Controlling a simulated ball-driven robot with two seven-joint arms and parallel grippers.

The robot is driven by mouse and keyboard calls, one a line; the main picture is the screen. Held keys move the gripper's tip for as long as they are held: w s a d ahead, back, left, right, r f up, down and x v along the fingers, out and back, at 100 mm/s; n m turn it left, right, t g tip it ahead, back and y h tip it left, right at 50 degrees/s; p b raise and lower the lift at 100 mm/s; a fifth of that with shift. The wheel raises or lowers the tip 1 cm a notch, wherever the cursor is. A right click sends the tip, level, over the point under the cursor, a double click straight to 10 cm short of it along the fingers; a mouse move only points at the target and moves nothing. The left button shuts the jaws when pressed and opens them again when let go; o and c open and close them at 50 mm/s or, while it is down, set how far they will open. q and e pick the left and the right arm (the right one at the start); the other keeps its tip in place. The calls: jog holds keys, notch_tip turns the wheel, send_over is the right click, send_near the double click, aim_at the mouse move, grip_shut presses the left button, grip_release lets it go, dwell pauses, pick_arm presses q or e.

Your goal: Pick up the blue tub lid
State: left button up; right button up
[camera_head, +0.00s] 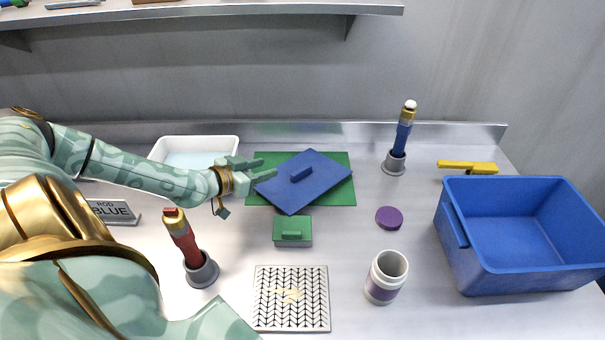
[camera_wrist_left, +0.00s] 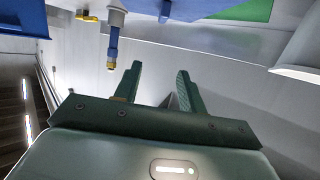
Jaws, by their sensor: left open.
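The blue tub lid (camera_head: 325,168) is a flat blue plate with a raised handle (camera_head: 301,174) in its middle. It lies turned at an angle on top of a flat green sheet (camera_head: 341,196). My left gripper (camera_head: 268,167) is open and empty, its fingers reaching toward the lid's left edge and the handle. In the left wrist view the open fingers (camera_wrist_left: 158,70) show with nothing between them, and part of the lid (camera_wrist_left: 190,9) shows at the top edge. My right gripper is not in view.
A blue tub (camera_head: 520,281) stands at the right and a white tub (camera_head: 196,139) at the back left. A small green-lidded box (camera_head: 293,226), a purple disc (camera_head: 389,217), a white jar (camera_head: 385,278), a blue rod in a holder (camera_head: 402,137) and a red rod (camera_head: 182,238) stand around.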

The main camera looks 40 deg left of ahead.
pick_arm(q)
jog(key=b, duration=0.3)
send_near(297, 171)
jog(key=b+x, duration=0.1)
jog(key=x, duration=0.2)
jog(key=shift+w, duration=0.15)
jog(key=b+x, duration=0.2)
jog(key=x, duration=0.4)
jog(key=shift+d+f, duration=0.1)
jog(key=shift+d, duration=0.1)
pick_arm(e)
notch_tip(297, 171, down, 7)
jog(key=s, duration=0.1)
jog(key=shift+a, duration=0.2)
pick_arm(q)
jog(key=shift+c, duration=1.2)
grip_shut()
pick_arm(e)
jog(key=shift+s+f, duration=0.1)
